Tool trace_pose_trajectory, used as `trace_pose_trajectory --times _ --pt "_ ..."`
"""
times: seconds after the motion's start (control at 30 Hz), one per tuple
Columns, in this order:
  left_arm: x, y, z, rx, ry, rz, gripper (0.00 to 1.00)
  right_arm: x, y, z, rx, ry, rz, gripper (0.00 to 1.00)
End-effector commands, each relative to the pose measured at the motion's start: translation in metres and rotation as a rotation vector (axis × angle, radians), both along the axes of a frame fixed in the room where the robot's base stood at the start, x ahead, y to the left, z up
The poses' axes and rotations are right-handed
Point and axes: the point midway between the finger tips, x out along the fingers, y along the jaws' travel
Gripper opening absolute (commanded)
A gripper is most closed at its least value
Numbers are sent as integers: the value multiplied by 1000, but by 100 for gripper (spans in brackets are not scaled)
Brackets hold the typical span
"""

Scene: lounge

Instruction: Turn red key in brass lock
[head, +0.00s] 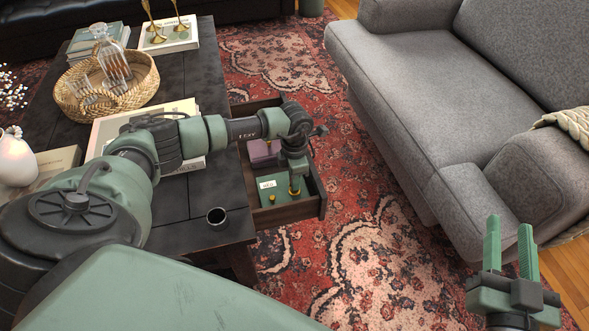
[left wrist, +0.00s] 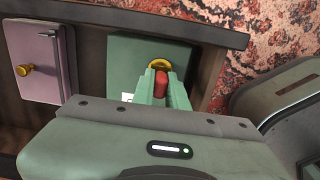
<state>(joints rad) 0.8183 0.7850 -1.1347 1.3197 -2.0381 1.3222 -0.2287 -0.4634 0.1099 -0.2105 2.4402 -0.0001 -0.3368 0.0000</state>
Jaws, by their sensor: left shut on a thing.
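The red key (left wrist: 161,84) is between the fingers of my left gripper (left wrist: 164,92), which is shut on it. The key is right at the round brass lock (left wrist: 160,65) on top of a green box (left wrist: 125,55). I cannot tell how deep the key sits or how far it is turned. In the head view my left gripper (head: 295,186) points down over the green box (head: 270,186), and the key is hidden there. My right gripper (head: 508,248) is open and empty at the lower right, away from the box.
The green box sits in an open wooden drawer (head: 313,208) beside a purple box (head: 262,151) with a brass knob (left wrist: 25,70). My left arm reaches over the dark table (head: 215,85). A grey sofa (head: 425,95) stands at the right, with patterned rug between.

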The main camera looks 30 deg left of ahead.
Motion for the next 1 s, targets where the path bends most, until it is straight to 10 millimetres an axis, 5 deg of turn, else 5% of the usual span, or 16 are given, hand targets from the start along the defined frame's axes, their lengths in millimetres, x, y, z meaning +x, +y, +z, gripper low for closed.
trace_pose_trajectory --times 0.73,0.83,1.0 --pt "0 0 0 -1 1 80 0 -2 -5 -24 -30 119 -9 36" --pt "0 0 0 -1 1 82 36 -3 -6 -28 -33 132 -11 36" --pt "0 0 0 -1 1 81 39 -3 -5 -27 -33 129 -10 36"
